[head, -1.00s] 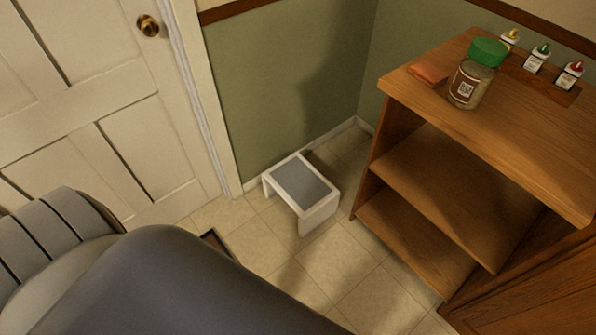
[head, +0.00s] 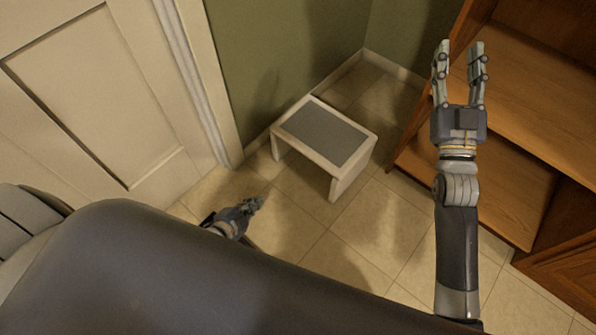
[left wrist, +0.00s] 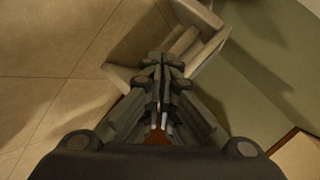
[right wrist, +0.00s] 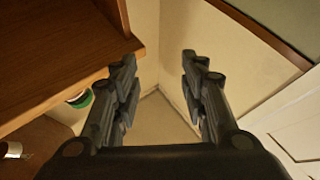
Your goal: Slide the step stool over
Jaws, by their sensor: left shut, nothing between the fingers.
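The step stool (head: 322,132) is white with a grey top and stands upright on the tiled floor near the corner. My left gripper (head: 256,203) is low, just in front of the stool's left side, and is shut and empty. In the left wrist view its closed fingers (left wrist: 162,60) point at the white stool (left wrist: 195,40); whether they touch it I cannot tell. My right gripper (head: 459,48) is raised in front of the wooden shelf, fingers apart and empty. The right wrist view also shows the open fingers (right wrist: 160,65) with nothing between them.
The wooden shelf unit (head: 520,90) stands right of the stool, with a strip of floor between. A white door (head: 90,90) and its frame are at the left. The green wall (head: 280,50) is behind the stool. Tiled floor (head: 370,235) in front is clear.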

